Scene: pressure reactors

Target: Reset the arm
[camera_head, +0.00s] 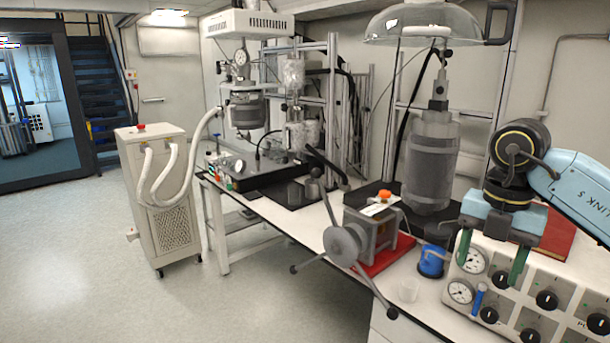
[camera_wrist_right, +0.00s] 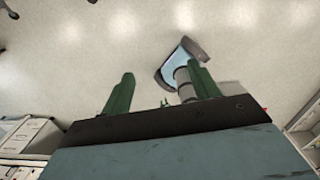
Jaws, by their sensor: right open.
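My right arm comes in from the right edge of the head view, light blue with black joints. My right gripper (camera_head: 489,270) points downward with its two green fingers apart and nothing between them. It hangs in front of the control panel with gauges and knobs (camera_head: 540,291). In the right wrist view the green fingers of the same gripper (camera_wrist_right: 163,80) stand apart, with pale speckled floor behind them. My left gripper does not show in the head view.
A white wheeled unit with hoses (camera_head: 160,205) stands left. The floor (camera_head: 70,265) at left is open.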

